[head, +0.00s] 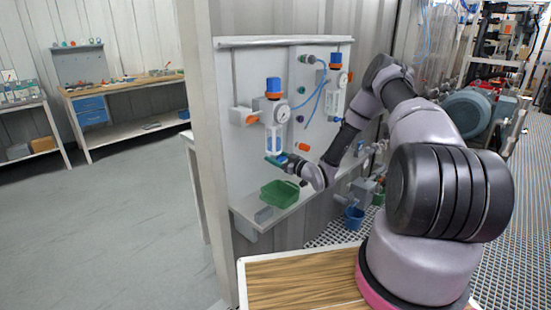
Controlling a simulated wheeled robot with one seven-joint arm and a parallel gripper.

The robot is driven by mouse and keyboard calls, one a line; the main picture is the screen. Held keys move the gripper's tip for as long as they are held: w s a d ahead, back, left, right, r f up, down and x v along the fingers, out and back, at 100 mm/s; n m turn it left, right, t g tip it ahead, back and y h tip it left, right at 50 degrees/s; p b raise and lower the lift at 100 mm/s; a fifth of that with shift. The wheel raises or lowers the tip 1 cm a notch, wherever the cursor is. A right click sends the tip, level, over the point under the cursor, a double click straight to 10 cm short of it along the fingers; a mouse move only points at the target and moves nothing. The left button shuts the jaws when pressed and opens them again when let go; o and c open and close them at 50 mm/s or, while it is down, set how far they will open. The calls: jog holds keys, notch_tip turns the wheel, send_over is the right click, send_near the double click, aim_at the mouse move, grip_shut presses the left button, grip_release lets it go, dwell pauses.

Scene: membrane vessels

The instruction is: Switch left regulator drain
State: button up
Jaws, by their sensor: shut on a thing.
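The left regulator (272,105) is mounted on the grey wall panel. It has a blue cap, a round gauge and a clear bowl (272,138) hanging below. My gripper (277,160) is at the bottom end of this bowl, reaching in from the right. It is shut on the left regulator drain, a small part under the bowl that the fingers mostly hide. The drain's exact turn cannot be made out at this size.
A green basket (279,193) stands on the shelf (262,214) just below my gripper. Blue tubes (313,92) and orange fittings (303,147) are on the panel. A wooden tabletop (300,290) lies in front. Open floor (110,225) is at left.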

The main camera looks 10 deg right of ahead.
jog(key=o, duration=1.4)
jog(key=shift+d, duration=0.1)
jog(key=v, duration=1)
jog(key=shift+s+d, duration=0.15)
jog(key=shift+s, duration=0.2)
